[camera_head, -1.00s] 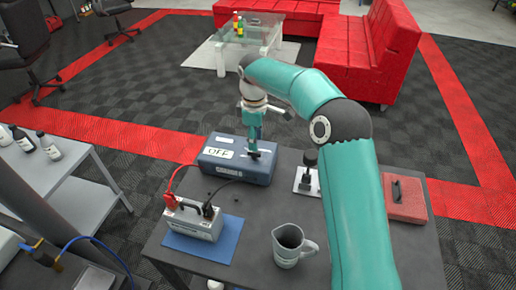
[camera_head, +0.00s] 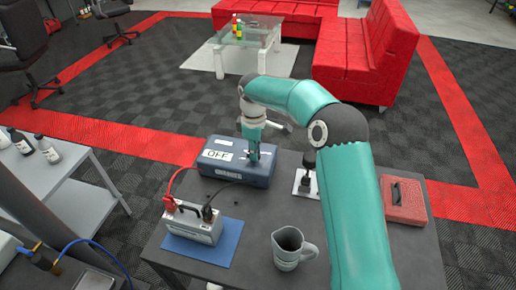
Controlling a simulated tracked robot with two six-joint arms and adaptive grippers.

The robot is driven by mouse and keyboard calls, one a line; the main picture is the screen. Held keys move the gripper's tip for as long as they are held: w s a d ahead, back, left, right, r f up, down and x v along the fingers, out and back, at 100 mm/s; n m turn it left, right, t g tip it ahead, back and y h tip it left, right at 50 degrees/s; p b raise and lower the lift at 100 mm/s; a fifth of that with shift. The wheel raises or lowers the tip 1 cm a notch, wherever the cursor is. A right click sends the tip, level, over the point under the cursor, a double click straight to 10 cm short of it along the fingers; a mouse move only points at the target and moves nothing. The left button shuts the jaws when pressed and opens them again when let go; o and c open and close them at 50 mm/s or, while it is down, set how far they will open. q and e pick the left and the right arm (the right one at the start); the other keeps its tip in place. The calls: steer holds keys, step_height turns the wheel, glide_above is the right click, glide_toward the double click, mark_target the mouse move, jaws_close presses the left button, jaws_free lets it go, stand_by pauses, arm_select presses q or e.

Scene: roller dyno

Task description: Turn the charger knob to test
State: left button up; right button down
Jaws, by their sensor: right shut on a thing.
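The charger (camera_head: 237,172) is a blue-grey box at the back of the dark table. A white label reading OFF (camera_head: 217,155) is on its top left. My right gripper (camera_head: 254,165) reaches down from my teal arm onto the charger's top, right of that label. It is shut on the charger knob, which is mostly hidden by the fingers, so I cannot read its setting. A red and a black cable run from the charger to a battery (camera_head: 192,222) on a blue mat (camera_head: 222,252). My left gripper is not in view.
A metal jug (camera_head: 290,249) stands at the front of the table (camera_head: 245,272). A black-handled device on a white plate (camera_head: 306,182) stands right of the charger. A red case (camera_head: 404,202) lies at the right edge. A grey side table with bottles (camera_head: 46,146) is at the left.

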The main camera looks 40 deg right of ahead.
steer(key=shift+d, duration=0.1)
steer(key=shift+s+a+r+m, duration=0.1)
steer(key=shift+a+m, duration=0.1)
steer(key=shift+m, duration=0.1)
steer(key=m+p, duration=0.1)
steer(key=m, duration=0.3)
steer(key=shift+s+a, duration=0.1)
steer(key=m, duration=0.6)
steer(key=shift+a, duration=0.2)
stand_by(0.3)
